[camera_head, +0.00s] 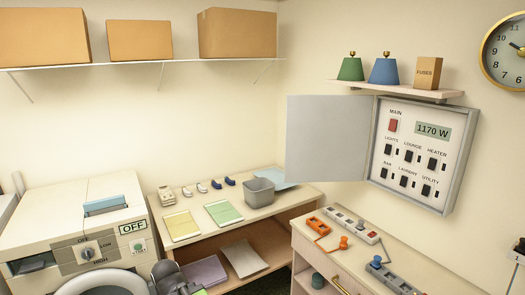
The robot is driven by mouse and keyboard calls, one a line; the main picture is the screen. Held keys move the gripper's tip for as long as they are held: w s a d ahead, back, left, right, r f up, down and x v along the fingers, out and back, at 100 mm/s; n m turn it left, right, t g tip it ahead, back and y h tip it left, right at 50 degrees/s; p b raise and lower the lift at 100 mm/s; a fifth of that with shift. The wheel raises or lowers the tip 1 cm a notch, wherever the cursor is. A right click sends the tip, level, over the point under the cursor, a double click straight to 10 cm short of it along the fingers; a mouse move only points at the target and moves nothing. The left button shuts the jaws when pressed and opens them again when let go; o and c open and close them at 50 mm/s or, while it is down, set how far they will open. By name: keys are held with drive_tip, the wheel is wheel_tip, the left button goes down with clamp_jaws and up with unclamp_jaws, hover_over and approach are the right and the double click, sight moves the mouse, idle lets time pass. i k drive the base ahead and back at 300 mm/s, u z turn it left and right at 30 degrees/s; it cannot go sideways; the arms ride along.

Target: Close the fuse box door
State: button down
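The fuse box (468,125) is mounted on the right wall, its panel facing the room. Its flat grey door (327,138) stands wide open, swung out to the left of the box. The panel shows a red MAIN switch, several black switches and a display reading 1170 W. My gripper (178,282) seems to be the dark grey shape at the bottom edge, in front of the washing machine. It is well below and left of the door, apart from it. It is partly cut off, and its fingers are not clear.
A small shelf (450,94) with two lamp-like shades and a small box hangs just above the fuse box. A counter (455,268) with power strips and plugs stands below it. A low table (300,196) with a grey bin and papers stands left of that.

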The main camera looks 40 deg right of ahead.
sight(327, 136)
drive_tip(key=u, duration=0.15)
drive_tip(key=i, duration=1.1)
drive_tip(key=z, duration=0.3)
drive_tip(key=k, duration=0.8)
drive_tip(key=z, duration=0.2)
drive_tip(key=i, duration=0.55)
drive_tip(key=u, duration=0.05)
